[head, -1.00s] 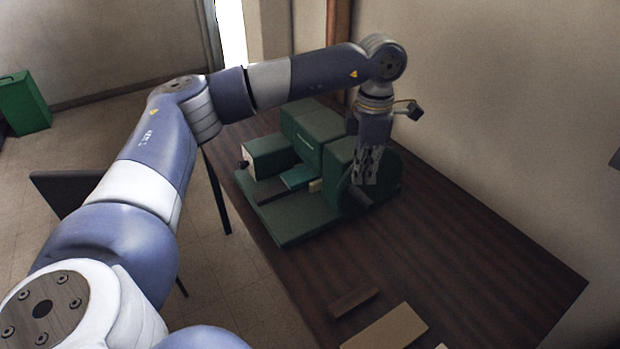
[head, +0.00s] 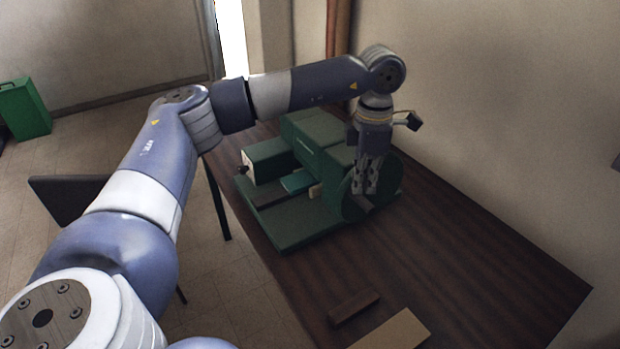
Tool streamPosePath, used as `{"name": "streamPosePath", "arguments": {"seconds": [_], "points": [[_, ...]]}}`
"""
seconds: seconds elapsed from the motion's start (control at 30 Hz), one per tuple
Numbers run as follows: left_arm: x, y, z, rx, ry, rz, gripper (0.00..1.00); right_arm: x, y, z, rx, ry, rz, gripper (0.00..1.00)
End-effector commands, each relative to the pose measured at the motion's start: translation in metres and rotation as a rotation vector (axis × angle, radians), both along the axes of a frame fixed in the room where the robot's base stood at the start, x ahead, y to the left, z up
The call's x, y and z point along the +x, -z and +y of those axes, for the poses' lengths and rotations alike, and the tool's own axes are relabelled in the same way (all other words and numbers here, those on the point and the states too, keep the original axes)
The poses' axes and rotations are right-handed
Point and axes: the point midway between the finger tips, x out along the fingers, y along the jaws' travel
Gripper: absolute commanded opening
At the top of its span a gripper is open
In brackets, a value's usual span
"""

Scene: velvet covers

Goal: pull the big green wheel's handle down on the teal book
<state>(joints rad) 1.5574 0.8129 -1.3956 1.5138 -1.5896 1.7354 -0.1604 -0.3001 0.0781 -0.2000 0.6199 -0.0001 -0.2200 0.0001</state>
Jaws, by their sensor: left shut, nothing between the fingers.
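The green press-like machine (head: 312,133) stands on the brown table. Its big green wheel (head: 391,184) is on the side toward the table's free part. The teal book (head: 297,181) lies on the machine's bed beside the upright body. My left gripper (head: 364,190) points down in front of the wheel, and its fingers are shut with nothing between them. The wheel's handle is mostly hidden behind or beside the fingertips; I cannot tell whether they touch it. My right gripper is not in view.
A dark brown block (head: 353,307) and a tan board (head: 392,331) lie on the table (head: 470,255) at the front. The wall (head: 510,110) rises along the table's right side. A green box (head: 25,108) stands on the floor at far left. The table right of the machine is clear.

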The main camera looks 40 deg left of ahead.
Motion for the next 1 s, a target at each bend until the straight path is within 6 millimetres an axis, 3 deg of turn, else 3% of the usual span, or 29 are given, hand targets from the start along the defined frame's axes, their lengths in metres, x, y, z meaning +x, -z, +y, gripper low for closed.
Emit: {"name": "streamPosePath", "arguments": {"seconds": [0.57, 1.0], "points": [[0.0, 0.001, 0.0, 0.0, 0.0, 0.0, 0.0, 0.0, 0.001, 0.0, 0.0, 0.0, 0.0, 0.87], [0.0, 0.013, 0.0, 0.0, 0.0, 0.0, 0.0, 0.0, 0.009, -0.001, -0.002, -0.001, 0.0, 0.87]]}}
